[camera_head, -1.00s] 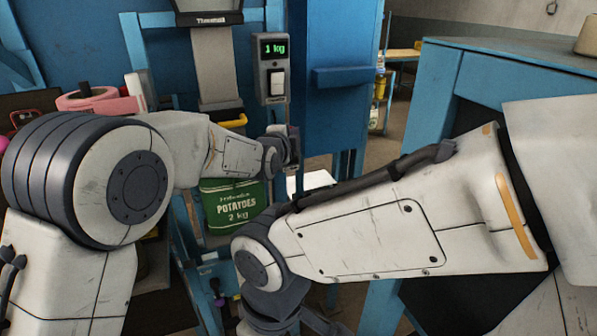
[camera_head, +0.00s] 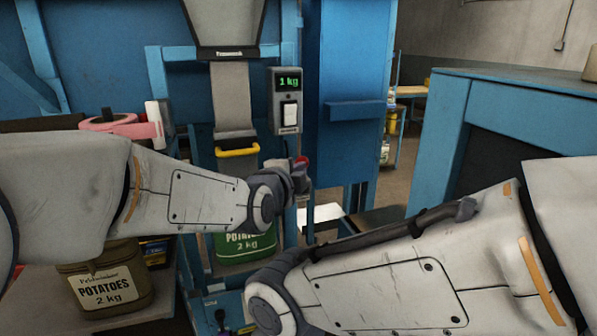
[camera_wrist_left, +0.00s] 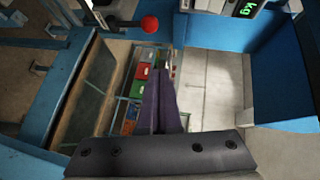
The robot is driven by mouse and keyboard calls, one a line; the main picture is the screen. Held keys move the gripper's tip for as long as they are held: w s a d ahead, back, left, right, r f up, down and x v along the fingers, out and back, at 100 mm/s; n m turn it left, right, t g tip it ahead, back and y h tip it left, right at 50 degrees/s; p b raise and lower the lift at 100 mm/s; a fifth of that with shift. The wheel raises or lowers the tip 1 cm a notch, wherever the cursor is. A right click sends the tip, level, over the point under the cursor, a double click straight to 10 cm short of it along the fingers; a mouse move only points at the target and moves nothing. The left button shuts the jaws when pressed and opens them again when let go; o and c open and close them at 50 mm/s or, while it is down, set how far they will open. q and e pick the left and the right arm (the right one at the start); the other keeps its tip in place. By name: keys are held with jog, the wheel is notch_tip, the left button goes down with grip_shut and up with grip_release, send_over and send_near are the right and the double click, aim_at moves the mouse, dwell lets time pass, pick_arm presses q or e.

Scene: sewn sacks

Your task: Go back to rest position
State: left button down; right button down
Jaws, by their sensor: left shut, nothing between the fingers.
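My left arm reaches in from the left, and my left gripper (camera_head: 301,174) is just below the grey display box (camera_head: 286,101), in front of the blue machine. The left wrist view shows its dark fingers (camera_wrist_left: 161,82) together with nothing between them. My right forearm crosses the lower right of the head view; its gripper is below the picture edge. A green potato sack (camera_head: 245,247) is under the yellow-handled spout (camera_head: 236,151), partly hidden by my left arm.
The display reads 1 kg. A brown potato sack (camera_head: 105,290) stands on a surface at lower left, below my left arm. Pink tape rolls (camera_head: 125,126) are behind the arm. A blue cabinet (camera_head: 446,130) stands at right. A red knob (camera_wrist_left: 149,23) is close to the left gripper.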

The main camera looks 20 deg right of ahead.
pick_arm(q)
jog(key=s+a+f+n+g+y, duration=0.1)
jog(key=a+f+n+g+y, duration=0.35)
jog(key=a+f+n, duration=0.75)
jog(key=s+a+f+n+g+y, duration=0.2)
jog(key=s+a+f+n, duration=0.4)
jog(key=a, duration=0.5)
jog(key=s+a+f+n+g+y, duration=0.25)
jog(key=s+a+f, duration=0.45)
jog(key=a, duration=0.4)
jog(key=s+d+r+m+g, duration=0.1)
jog(key=s+d+r, duration=0.1)
jog(key=s+d, duration=0.2)
jog(key=s+d+r+m+g+p, duration=0.1)
jog(key=s+d+r+m, duration=0.1)
jog(key=s, duration=0.5)
jog(key=s+d+r+m+g+h+p, duration=0.1)
jog(key=s+d+r+g, duration=0.1)
jog(key=s+d+r, duration=0.2)
jog(key=s+d, duration=0.2)
jog(key=shift+s+d+m, duration=0.15)
jog(key=shift+s+m, duration=0.2)
